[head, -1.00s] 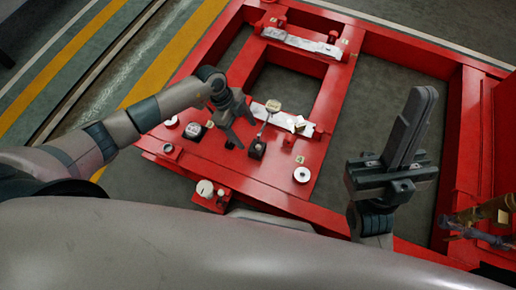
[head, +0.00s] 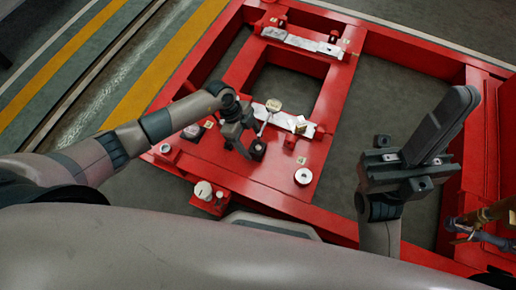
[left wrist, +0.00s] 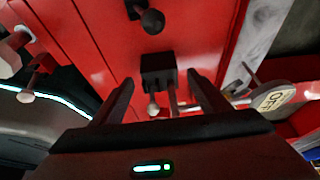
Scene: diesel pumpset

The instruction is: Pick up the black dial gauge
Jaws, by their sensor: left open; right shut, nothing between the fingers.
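The black block (head: 258,150), which I take as the dial gauge's body, stands on the red plate. A thin rod rises from it towards a pale round disc (head: 274,105); whether they are one piece is unclear. My right gripper (head: 466,97) is shut and empty, raised over the frame's right side.
A dark round-topped item (head: 193,131) sits left on the plate. A white ring (head: 303,176) lies to the right. White knobs (head: 204,190) stand at the near edge. A silver plate (head: 285,119) lies behind the block. The red frame (head: 345,100) has open gaps.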

